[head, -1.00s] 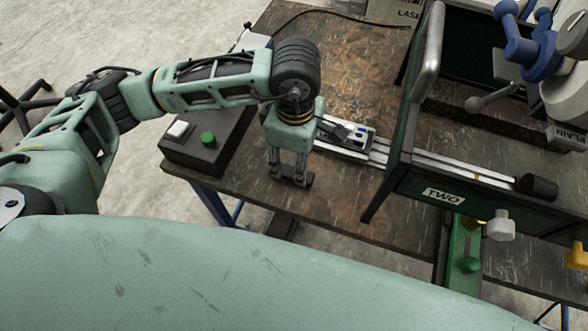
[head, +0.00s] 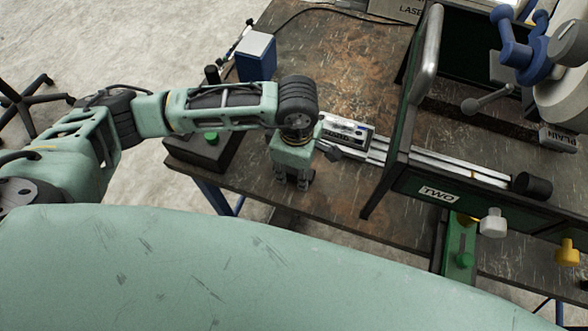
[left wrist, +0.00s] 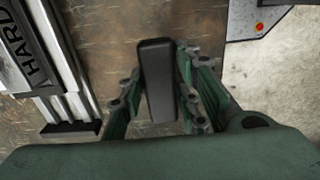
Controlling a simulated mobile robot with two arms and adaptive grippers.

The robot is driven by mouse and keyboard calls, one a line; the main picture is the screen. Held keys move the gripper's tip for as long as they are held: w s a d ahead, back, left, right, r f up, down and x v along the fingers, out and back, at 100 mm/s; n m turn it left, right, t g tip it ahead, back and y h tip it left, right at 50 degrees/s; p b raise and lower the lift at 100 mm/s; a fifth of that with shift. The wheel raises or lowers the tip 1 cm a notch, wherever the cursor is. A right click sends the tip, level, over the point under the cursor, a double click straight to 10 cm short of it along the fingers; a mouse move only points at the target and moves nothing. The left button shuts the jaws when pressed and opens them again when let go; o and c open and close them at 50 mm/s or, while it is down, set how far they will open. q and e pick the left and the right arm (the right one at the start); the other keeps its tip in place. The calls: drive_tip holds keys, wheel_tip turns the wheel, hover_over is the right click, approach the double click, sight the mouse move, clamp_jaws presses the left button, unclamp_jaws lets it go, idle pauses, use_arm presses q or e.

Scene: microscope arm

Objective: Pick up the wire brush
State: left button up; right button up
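A black bar-shaped piece (left wrist: 158,80), which looks like the handle of the wire brush, lies lengthwise between the fingers of my left gripper (left wrist: 160,85) in the left wrist view. No bristles can be made out. Both fingers stand apart, one on each side of the bar, with narrow gaps showing. In the head view my left gripper (head: 292,185) points down near the front edge of the table, left of the metal rail. The brush cannot be made out clearly there. My right gripper is not in view.
The metal rail (head: 378,150) runs right, under the green frame marked TWO (head: 438,194). A black control box with a green button (head: 210,136) sits left of the gripper. A blue box with a white top (head: 256,58) stands behind my left arm.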

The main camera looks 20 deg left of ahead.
use_arm(q)
clamp_jaws()
wheel_tip(320, 180, up, 9)
drive_tip(key=shift+w+f+b, duration=0.1)
drive_tip(key=shift+b, duration=0.8)
drive_tip(key=shift+r, duration=0.65)
drive_tip(key=shift+c, duration=0.2)
unclamp_jaws()
drive_tip(key=c, duration=0.5)
